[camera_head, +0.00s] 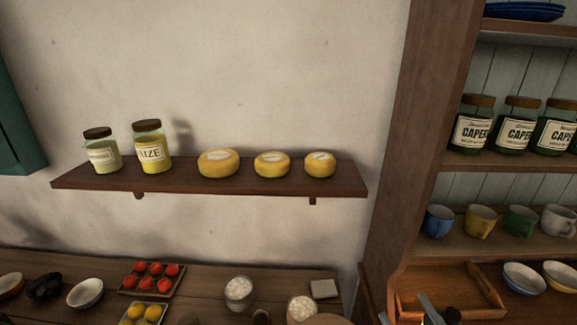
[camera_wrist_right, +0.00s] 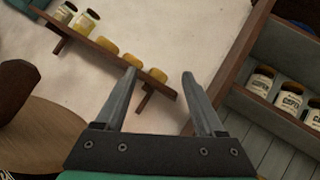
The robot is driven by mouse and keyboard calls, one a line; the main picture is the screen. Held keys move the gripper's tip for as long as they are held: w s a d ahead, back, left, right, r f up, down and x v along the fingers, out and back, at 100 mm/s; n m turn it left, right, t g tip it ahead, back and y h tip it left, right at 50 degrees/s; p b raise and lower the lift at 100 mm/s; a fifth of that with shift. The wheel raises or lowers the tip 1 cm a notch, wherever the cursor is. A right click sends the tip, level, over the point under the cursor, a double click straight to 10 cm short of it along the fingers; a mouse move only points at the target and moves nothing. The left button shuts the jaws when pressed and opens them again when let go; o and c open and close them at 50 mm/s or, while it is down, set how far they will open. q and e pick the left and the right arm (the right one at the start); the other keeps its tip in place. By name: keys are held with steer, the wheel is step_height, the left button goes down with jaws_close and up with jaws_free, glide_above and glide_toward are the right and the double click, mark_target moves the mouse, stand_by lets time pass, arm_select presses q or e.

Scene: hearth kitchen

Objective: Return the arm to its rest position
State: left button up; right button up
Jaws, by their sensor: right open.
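My right gripper (camera_wrist_right: 159,73) is open in the right wrist view. Its two grey fingers stand apart with nothing between them, and the wall shelf shows beyond. In the head view only grey tips of the right gripper (camera_head: 404,306) show at the bottom edge, in front of the wooden tray (camera_head: 408,280). My left gripper is in neither view.
A wall shelf (camera_head: 260,188) holds two jars and three yellow cheeses. The counter below (camera_head: 205,282) carries bowls, a tray of red items and white-filled jars. At right, a cabinet (camera_head: 390,165) holds caper jars (camera_head: 473,130), mugs and bowls.

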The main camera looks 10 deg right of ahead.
steer(key=s+a+r+n+y, duration=0.1)
steer(key=a+r+n+y, duration=0.3)
steer(key=r+n, duration=0.55)
steer(key=s+a+r+n+g+y, duration=0.1)
steer(key=a+r+n+y, duration=0.1)
steer(key=a+r+n, duration=0.55)
steer(key=s+a+r+n+y, duration=0.1)
steer(key=a+r+n+y, duration=0.2)
steer(key=r+n, duration=0.75)
steer(key=s+d+r+m+t+h, duration=0.15)
steer(key=d+r+t+h, duration=0.5)
steer(key=h, duration=0.75)
step_height(320, 180, up, 19)
steer(key=d+g+p, duration=0.1)
steer(key=p, duration=2)
steer(key=shift+w+d+n, duration=0.25)
steer(key=shift+w+n, duration=0.15)
steer(key=shift+w, duration=0.05)
